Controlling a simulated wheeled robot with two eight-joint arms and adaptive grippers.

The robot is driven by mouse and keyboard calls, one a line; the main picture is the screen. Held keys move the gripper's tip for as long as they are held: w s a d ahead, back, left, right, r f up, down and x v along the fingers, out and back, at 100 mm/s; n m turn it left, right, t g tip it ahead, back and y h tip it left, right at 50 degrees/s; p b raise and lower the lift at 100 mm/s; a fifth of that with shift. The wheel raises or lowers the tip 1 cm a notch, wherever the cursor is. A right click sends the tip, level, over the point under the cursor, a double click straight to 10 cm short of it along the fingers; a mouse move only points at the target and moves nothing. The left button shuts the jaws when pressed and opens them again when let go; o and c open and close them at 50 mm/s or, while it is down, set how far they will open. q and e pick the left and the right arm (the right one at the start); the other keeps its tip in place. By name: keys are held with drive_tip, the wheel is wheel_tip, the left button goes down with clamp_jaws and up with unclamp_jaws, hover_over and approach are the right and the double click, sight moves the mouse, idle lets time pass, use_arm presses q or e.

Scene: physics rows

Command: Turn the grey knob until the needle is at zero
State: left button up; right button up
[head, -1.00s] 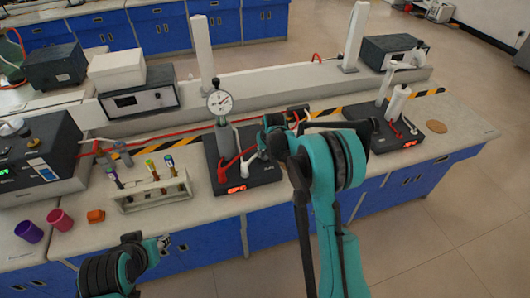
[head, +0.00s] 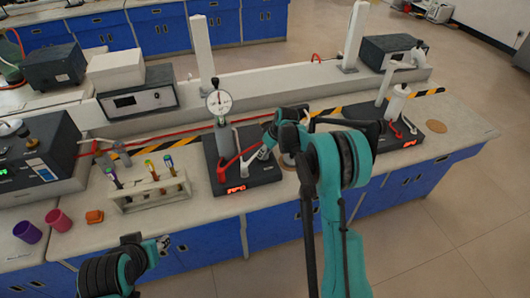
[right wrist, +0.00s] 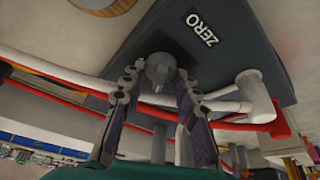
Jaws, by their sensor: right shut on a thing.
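The grey knob (right wrist: 160,66) sits at the edge of a dark plate with a ZERO label (right wrist: 201,30) in the right wrist view. My right gripper (right wrist: 157,84) has a finger on each side of the knob and is shut on it. In the head view my right gripper (head: 268,143) is at the dark gauge stand (head: 254,173) and hides the knob. The round white dial (head: 219,102) stands on a post above the stand; its thin needle looks about upright, its exact reading too small to tell. My left gripper (head: 163,242) hangs at the bench front, its fingers unclear.
A red arm (head: 223,172) and a white arm lie by the post. Another dark stand (head: 410,132) is right. Red cables run behind the gauge stand.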

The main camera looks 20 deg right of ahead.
drive_tip(key=shift+n, duration=0.6)
drive_tip(key=o, duration=1.1)
drive_tip(key=shift+o, duration=0.2)
drive_tip(key=v, duration=1.2)
drive_tip(key=shift+w+d, duration=0.2)
drive_tip(key=shift+w, duration=0.05)
